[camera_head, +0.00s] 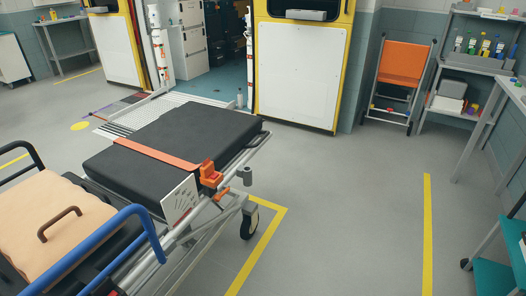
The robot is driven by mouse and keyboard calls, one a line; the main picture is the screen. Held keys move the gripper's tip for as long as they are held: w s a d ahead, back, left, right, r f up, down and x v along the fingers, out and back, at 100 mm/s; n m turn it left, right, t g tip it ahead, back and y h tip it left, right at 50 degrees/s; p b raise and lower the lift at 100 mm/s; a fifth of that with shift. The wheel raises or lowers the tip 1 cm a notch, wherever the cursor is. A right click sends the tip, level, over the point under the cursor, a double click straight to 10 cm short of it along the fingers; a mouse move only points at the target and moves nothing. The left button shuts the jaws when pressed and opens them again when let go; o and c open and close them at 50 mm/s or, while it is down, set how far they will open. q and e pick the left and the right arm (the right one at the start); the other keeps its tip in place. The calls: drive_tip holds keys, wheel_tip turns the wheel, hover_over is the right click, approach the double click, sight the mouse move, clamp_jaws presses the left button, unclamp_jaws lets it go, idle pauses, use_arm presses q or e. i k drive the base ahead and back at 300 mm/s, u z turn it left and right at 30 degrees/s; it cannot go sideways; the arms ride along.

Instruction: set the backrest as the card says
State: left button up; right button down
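A stretcher with a black mattress pad (180,135) stands at the lower left, an orange strap (150,153) across the pad. The pad looks flat; I cannot tell which section is the backrest. A white card or plate (182,200) with dark fan-like marks is on the stretcher's near side, too small to read. An orange buckle or lever (210,175) sits beside it. A beige pad (55,215) with a brown handle (58,224) lies at the near end, cut off by the frame edge. Neither of my grippers shows.
A blue rail (105,237) and a black rail (22,160) flank the beige pad. A ramp (140,115) leads to an open vehicle behind. An orange folding chair (402,65) and shelves (468,60) stand at the right. Floor with yellow lines (428,230) is clear at centre right.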

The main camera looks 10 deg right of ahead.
sight(193, 133)
drive_tip(key=z, duration=0.85)
drive_tip(key=i, duration=1.45)
drive_tip(key=z, duration=0.3)
